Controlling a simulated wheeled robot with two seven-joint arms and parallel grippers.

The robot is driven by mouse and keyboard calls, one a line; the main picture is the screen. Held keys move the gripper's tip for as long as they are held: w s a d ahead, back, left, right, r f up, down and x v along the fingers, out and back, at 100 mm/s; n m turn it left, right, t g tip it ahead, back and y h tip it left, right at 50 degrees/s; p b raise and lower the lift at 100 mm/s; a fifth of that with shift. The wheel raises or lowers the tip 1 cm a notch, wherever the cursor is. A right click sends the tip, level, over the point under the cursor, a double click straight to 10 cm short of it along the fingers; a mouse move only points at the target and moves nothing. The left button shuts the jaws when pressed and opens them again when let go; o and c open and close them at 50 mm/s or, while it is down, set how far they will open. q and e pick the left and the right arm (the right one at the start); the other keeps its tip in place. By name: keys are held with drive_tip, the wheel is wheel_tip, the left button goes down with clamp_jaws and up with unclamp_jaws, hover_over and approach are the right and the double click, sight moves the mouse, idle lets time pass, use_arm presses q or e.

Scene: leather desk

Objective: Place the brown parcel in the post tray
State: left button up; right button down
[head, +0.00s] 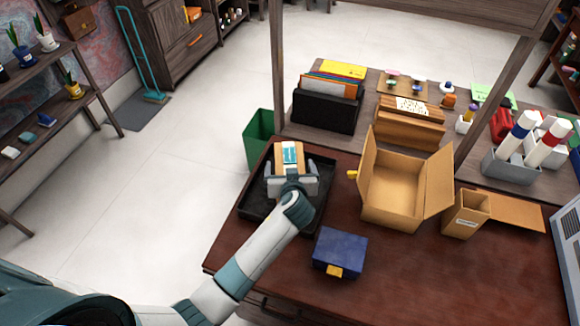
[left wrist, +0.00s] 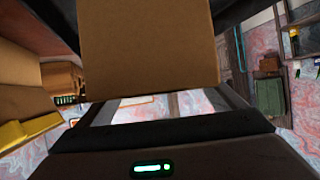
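The brown parcel (head: 290,155) has a teal and white label on top. It is over the black post tray (head: 255,214) at the desk's left edge; whether it touches the tray floor I cannot tell. My left gripper (head: 291,178) is shut on the parcel, with a finger along each side. In the left wrist view the parcel (left wrist: 150,50) fills the upper middle, between the fingers. My forearm and the gripper hide part of the tray. My right gripper is not in view.
An open cardboard box (head: 393,190) stands right of the tray, with a small brown carton (head: 465,214) beyond. A blue box (head: 340,252) with a yellow clasp sits in front. A black file holder (head: 326,108) stands behind. A green bin (head: 260,140) is on the floor.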

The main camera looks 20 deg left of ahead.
use_arm(q)
drive_tip(key=shift+r, duration=0.15)
drive_tip(key=b+v, duration=0.2)
drive_tip(key=v, duration=1)
drive_tip(key=shift+b, duration=0.4)
drive_tip(key=shift+a, duration=0.1)
idle(0.4)
